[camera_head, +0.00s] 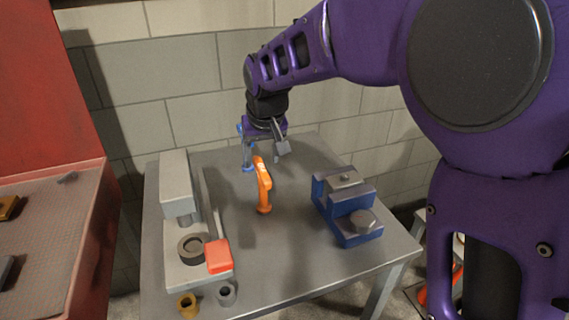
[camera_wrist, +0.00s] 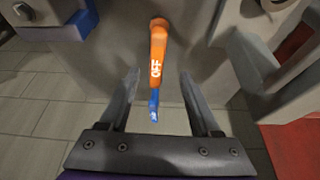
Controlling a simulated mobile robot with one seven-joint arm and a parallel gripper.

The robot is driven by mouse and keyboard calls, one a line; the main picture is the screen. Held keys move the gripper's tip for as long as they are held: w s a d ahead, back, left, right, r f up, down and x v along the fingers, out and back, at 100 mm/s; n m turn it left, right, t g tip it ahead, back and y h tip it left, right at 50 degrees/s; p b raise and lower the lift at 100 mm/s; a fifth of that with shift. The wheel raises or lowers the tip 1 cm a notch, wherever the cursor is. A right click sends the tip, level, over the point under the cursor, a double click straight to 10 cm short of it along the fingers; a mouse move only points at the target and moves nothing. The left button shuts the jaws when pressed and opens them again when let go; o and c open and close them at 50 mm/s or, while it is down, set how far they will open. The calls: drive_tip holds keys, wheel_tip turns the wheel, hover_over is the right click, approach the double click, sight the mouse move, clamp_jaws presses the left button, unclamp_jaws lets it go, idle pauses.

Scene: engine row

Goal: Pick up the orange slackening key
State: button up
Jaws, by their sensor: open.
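My gripper (camera_head: 264,162) is open and empty, just behind the key's upper end and pointing down. In the wrist view the fingers of my gripper (camera_wrist: 159,74) appear on either side of the key, with a gap on both sides. I cannot tell whether the fingertips are level with it.
A grey press (camera_head: 174,185) with a red-ended lever (camera_head: 219,256) stands left of the key. A blue and grey vise (camera_head: 346,205) stands to the right. Two small cups sit at the front left edge. A block wall (camera_head: 190,80) is behind the bench (camera_head: 290,270).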

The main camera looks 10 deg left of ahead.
sight(262, 168)
drive_tip(key=shift+w+b+x, duration=0.2)
drive_tip(key=shift+w+x, duration=0.05)
drive_tip(key=shift+x, duration=1.5)
drive_tip(key=shift+w+b+x, duration=0.15)
drive_tip(key=shift+w+x, duration=0.1)
drive_tip(key=shift+x, duration=1.55)
drive_tip(key=shift+r, duration=0.2)
drive_tip(key=shift+c, duration=0.2)
clamp_jaws()
drive_tip(key=shift+r, duration=0.1)
